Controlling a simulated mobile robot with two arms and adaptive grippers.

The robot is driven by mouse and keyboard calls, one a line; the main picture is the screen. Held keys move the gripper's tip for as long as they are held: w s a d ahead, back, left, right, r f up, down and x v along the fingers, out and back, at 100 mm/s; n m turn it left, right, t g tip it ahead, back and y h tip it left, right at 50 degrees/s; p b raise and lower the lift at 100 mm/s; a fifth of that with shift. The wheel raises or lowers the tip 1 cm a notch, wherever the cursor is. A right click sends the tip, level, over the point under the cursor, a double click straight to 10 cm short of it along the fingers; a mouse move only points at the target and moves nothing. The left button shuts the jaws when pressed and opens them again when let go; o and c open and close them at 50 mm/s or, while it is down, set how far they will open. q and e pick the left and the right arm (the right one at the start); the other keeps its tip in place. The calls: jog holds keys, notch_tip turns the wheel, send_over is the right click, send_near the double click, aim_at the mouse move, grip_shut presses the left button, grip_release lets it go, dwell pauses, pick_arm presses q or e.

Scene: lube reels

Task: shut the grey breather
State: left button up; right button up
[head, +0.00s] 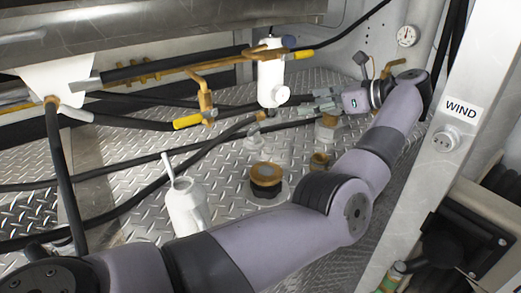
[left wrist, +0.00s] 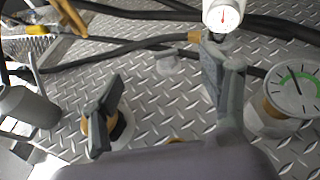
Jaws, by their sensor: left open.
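A pale grey fitting (head: 254,136), which looks like the grey breather, stands on the diamond-plate deck in the head view. It is small there, and I cannot tell whether it is open or shut. In the left wrist view a grey fitting (left wrist: 170,63) shows on the plate between and beyond the fingers, apart from both. My left gripper (head: 312,107) is open and to the right of the fitting in the head view. Its spread fingers also show in the left wrist view (left wrist: 162,78), with nothing held between them. My right gripper is not in view.
A brass-and-black cap (head: 266,177) and a white bottle (head: 187,208) stand nearer on the deck. A white cylinder (head: 272,78) hangs above. Black hoses and a yellow-handled valve (head: 188,121) lie leftward. A dial gauge (left wrist: 295,89) is right of the fingers.

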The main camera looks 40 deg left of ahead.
pick_arm(q)
notch_tip(320, 180, down, 5)
jog(key=b, duration=0.4)
send_near(256, 130)
jog(key=x, duration=0.7)
jog(key=shift+s+a+r, duration=0.1)
jog(key=shift+s, duration=0.1)
jog(key=shift+a, duration=0.4)
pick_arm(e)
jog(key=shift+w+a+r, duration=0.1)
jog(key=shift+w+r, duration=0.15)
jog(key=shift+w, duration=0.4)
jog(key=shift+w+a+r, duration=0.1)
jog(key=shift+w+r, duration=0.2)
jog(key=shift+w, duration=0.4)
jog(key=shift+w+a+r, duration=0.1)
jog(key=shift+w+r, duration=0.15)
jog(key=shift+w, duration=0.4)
pick_arm(q)
jog(key=c, duration=1.2)
jog(key=shift+o, duration=0.2)
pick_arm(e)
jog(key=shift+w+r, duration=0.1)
pick_arm(q)
jog(key=shift+d, duration=0.1)
